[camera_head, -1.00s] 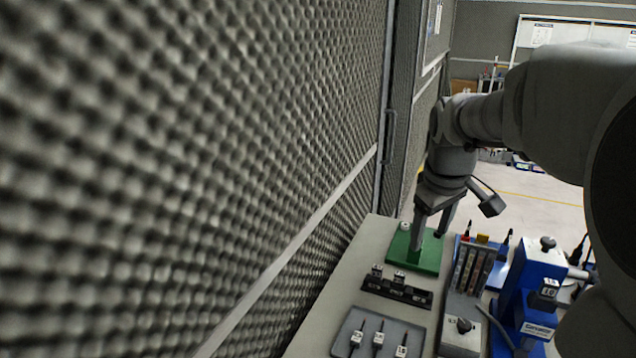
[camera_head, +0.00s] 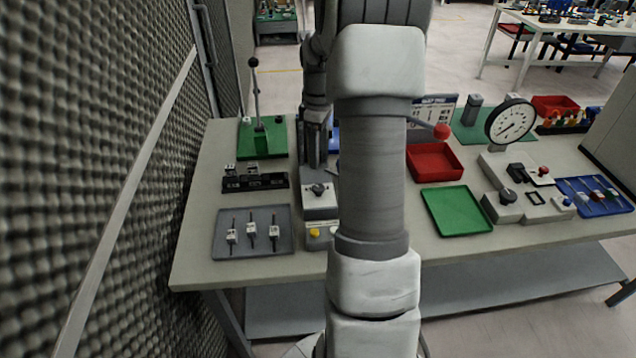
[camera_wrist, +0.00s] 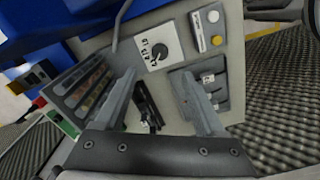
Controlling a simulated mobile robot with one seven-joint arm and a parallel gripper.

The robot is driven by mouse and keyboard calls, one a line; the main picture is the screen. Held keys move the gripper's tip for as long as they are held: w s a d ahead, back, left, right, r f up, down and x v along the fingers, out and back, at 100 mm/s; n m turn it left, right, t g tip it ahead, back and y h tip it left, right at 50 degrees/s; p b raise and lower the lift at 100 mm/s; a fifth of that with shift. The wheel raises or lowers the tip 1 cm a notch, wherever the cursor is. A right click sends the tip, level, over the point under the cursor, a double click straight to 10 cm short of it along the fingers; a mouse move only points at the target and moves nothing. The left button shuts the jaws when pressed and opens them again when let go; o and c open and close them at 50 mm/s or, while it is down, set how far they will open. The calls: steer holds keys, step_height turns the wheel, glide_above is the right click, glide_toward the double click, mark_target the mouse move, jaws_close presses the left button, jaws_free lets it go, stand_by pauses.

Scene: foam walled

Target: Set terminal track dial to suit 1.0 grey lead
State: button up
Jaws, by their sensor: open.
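The dial (camera_head: 318,190) is a dark knob on a small grey box at the left part of the table. In the wrist view the dial (camera_wrist: 158,52) sits on a white plate with small marks that I cannot read. My gripper (camera_wrist: 155,74) is open and empty, with the dial showing just beyond and between its fingertips. In the head view my gripper (camera_head: 313,160) hangs pointing down just behind the dial, partly hidden by my arm. Several short leads with white tags (camera_head: 252,232) lie in a grey tray (camera_head: 225,248); their labels are unreadable.
A black block (camera_head: 270,182) stands left of the dial, and a green board with a lever (camera_head: 257,125) behind it. A slotted rack (camera_wrist: 85,88) is beside the dial. Yellow and white buttons (camera_wrist: 217,40) sit on the other side. Foam wall (camera_head: 70,150) bounds the left.

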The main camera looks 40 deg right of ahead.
mark_target(319, 187)
step_height(319, 187, down, 11)
steer(key=shift+r, duration=0.1)
stand_by(0.3)
jaws_close()
